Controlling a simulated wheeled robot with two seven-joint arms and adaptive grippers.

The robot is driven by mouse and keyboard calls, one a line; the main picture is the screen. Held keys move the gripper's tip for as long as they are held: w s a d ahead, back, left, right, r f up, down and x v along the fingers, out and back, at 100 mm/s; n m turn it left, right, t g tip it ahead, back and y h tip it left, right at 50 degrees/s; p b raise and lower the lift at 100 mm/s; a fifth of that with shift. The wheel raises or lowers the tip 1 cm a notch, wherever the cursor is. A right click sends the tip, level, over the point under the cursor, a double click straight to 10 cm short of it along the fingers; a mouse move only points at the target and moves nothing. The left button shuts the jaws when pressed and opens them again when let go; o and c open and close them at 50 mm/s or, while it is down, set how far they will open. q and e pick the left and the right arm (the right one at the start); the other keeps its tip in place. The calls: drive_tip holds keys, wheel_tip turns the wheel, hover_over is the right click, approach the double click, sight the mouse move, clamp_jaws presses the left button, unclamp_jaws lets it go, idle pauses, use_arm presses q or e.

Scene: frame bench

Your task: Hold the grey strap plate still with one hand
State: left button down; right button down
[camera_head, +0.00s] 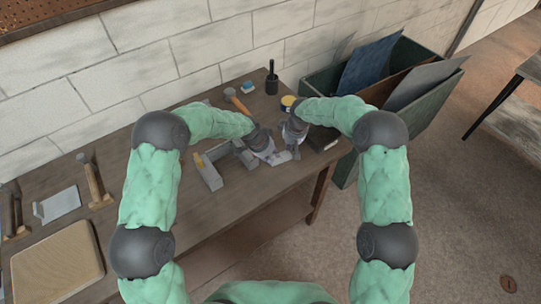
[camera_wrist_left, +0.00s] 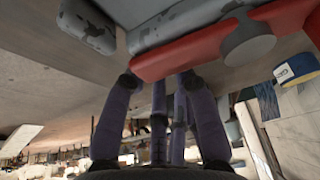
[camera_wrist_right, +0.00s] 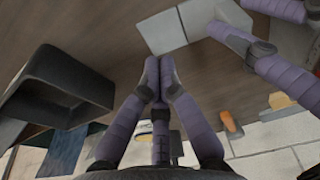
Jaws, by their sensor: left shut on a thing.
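A light grey plate, which I take for the strap plate (camera_wrist_right: 160,31), lies on the bench with a second grey piece (camera_wrist_right: 228,12) close beside it in the right wrist view. My left gripper (camera_wrist_right: 240,40) is at these pieces and appears shut on the plate; its grip is partly hidden. In the left wrist view its fingertips (camera_wrist_left: 158,80) meet a red bar (camera_wrist_left: 190,50) with a grey knob (camera_wrist_left: 249,42). My right gripper (camera_wrist_right: 158,65) is shut with its tips together, empty, just short of the plate. In the head view both grippers are close together over the bench.
A green crate (camera_head: 345,172) with panels stands at right. The bench's left half holds a board (camera_head: 58,265) and tools.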

use_arm(q)
drive_tip(key=shift+s+f, duration=0.2)
drive_tip(key=shift+f, duration=0.05)
use_arm(e)
drive_tip(key=shift+r, duration=2.3)
use_arm(q)
drive_tip(key=c, duration=0.9)
unclamp_jaws()
drive_tip(key=shift+w, duration=0.15)
drive_tip(key=shift+r, duration=0.15)
use_arm(e)
drive_tip(key=shift+w, duration=0.1)
use_arm(q)
drive_tip(key=shift+r, duration=0.15)
drive_tip(key=v, duration=1.1)
drive_tip(key=shift+r, duration=0.3)
drive_tip(key=shift+a, duration=0.1)
